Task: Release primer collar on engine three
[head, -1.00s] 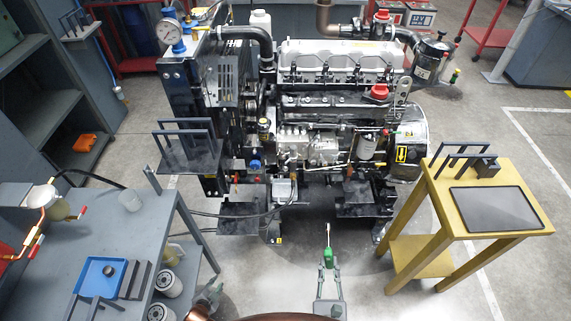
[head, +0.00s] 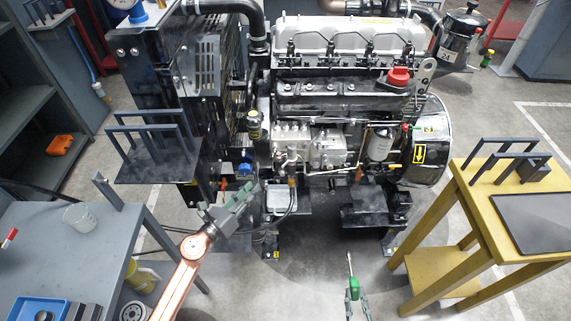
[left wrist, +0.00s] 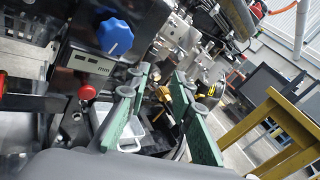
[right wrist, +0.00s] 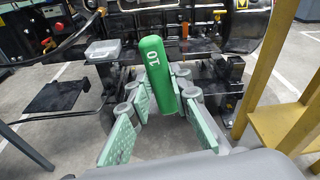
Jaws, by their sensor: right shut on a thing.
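The diesel engine (head: 340,90) stands ahead, with its injection pump (head: 326,150) and a pale filter (head: 381,145) on the near side. I cannot tell surely which small part is the primer collar. My left gripper (head: 240,208) is in front of the engine's lower left, short of the blue knob (head: 245,169). Its fingers stand apart and empty in the left wrist view (left wrist: 160,100). My right gripper (head: 355,298) is shut on a green-handled driver (head: 352,283), shaft pointing up toward the engine. Its handle, marked 10, shows in the right wrist view (right wrist: 160,78).
A yellow table (head: 470,225) with a dark panel stands at the right. A grey bench (head: 75,260) with a cup (head: 80,217) and a blue tray (head: 38,311) stands at the left. A red button (left wrist: 87,92) sits below the blue knob.

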